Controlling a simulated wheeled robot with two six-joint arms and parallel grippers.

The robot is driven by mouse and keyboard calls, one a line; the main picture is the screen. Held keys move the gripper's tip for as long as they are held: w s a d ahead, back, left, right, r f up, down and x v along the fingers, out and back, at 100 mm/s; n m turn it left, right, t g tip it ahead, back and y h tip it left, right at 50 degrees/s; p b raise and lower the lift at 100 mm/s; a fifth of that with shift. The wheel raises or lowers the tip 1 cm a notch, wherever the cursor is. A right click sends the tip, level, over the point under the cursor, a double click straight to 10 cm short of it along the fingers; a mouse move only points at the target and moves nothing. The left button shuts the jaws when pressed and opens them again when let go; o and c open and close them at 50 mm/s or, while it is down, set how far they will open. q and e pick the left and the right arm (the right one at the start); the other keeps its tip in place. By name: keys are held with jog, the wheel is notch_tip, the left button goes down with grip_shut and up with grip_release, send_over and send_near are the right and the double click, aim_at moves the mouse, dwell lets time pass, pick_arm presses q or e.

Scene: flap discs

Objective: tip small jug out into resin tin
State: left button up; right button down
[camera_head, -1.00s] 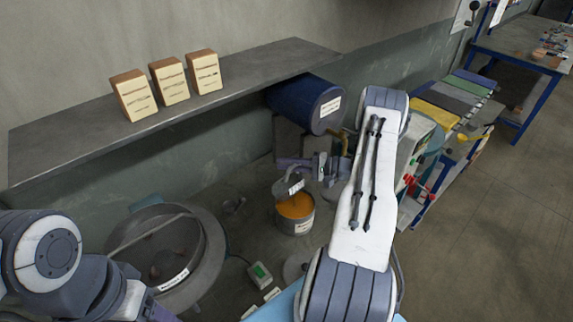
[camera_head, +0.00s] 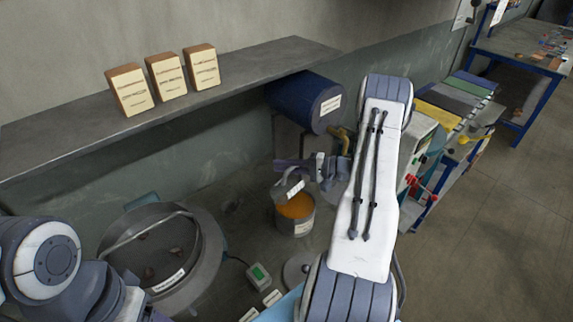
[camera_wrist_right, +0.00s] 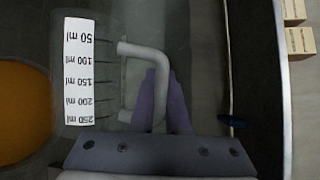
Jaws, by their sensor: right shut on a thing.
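My right gripper (camera_head: 305,167) is shut on the handle of the small jug (camera_head: 286,189). The jug is grey with a white label and hangs tilted over the resin tin. The resin tin (camera_head: 304,228) is an open metal can with a white label and orange contents. In the right wrist view the gripper's purple fingers (camera_wrist_right: 160,92) close on the jug's handle, beside a jug label (camera_wrist_right: 91,75) marked 50 to 250 ml. Orange tin contents (camera_wrist_right: 20,115) show at left there. Whether anything flows from the jug I cannot tell. My left gripper is out of view.
A large round mixing tub (camera_head: 205,265) with dark lumps stands left of the tin. A blue drum (camera_head: 300,100) lies above and behind the jug. A shelf (camera_head: 250,69) carries three boxes. A small green-and-white device (camera_head: 258,275) sits in front.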

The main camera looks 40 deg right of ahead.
aim_at(273, 188)
jog(key=shift+s+a+f+n+h+b, duration=0.2)
jog(key=shift+a+f+n+h+b, duration=0.15)
jog(key=shift+a+n+b, duration=0.25)
jog(key=shift+s+a+f+n+h+b, duration=0.15)
jog(key=shift+a+f+n+h+b, duration=0.15)
jog(key=shift+a+n+b, duration=0.3)
jog(key=a+f+n+h+b, duration=0.1)
jog(key=b, duration=0.3)
jog(key=s+a+f+n+h+b, duration=0.1)
jog(key=a+f+n+b, duration=0.1)
jog(key=b, duration=0.3)
jog(key=shift+a+f+g+b, duration=0.1)
jog(key=shift+f+g+b, duration=0.05)
jog(key=shift+g+b, duration=0.15)
notch_tip(273, 188, down, 6)
jog(key=a+n+t+h+b, duration=0.1)
jog(key=n+h+b, duration=0.5)
jog(key=b, duration=1)
jog(key=shift+s+a+n+t, duration=0.2)
jog(key=shift+n+t, duration=0.2)
jog(key=shift+n, duration=0.5)
jog(key=shift+d, duration=0.1)
